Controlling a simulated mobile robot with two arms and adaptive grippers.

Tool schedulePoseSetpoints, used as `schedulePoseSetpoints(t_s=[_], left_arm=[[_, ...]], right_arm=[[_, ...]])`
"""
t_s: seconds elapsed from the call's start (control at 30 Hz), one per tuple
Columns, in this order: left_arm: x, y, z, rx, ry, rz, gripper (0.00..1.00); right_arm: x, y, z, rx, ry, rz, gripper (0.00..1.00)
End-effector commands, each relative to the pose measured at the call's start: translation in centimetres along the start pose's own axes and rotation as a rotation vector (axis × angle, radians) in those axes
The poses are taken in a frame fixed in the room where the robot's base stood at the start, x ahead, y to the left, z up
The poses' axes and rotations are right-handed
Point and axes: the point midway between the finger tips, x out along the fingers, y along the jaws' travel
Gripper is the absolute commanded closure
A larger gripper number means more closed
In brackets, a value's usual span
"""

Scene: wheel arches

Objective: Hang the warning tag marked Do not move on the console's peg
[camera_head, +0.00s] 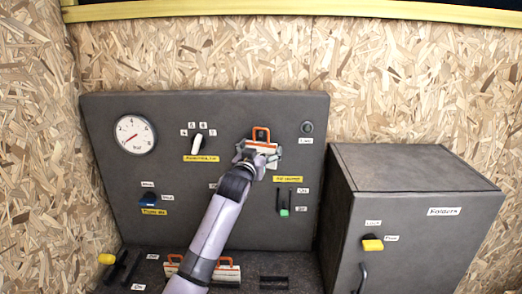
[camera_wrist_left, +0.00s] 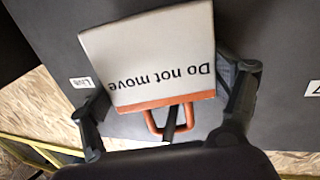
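The "Do not move" tag (camera_wrist_left: 150,60) is a white plate with an orange band and an orange loop. In the head view the tag (camera_head: 262,148) is at the upright console panel (camera_head: 240,118), loop uppermost. In the wrist view a dark rod, seemingly the peg (camera_wrist_left: 172,122), shows inside the loop; whether the loop rests on it is unclear. My left gripper (camera_head: 258,157) is in front of the tag. In the wrist view its fingers (camera_wrist_left: 165,100) are spread wide at either side of the tag, with gaps visible. My right gripper is not in view.
Other white and orange tags (camera_head: 228,272) lie on the console's lower deck, partly behind my left arm. A gauge (camera_head: 134,135), a white selector (camera_head: 197,143) and a green-tipped switch (camera_head: 284,211) are on the panel. A dark cabinet (camera_head: 415,215) stands at the right.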

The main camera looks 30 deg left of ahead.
Motion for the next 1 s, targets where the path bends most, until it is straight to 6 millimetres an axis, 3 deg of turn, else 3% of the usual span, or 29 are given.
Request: schedulePoseSetpoints(t_s=[0.23,0.63,0.77,1.0], left_arm=[[0.0,0.0,0.0,0.0,0.0,0.0,0.0],[-0.4,0.0,0.1,0.0,0.0,0.0,0.0],[-2.0,0.1,0.1,0.0,0.0,0.001,0.0],[-6.9,0.1,0.1,0.0,0.0,0.002,0.0]], right_arm=[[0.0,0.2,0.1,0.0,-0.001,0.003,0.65],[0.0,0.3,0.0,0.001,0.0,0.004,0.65],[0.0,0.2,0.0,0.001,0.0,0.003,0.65],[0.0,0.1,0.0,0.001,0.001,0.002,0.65]])
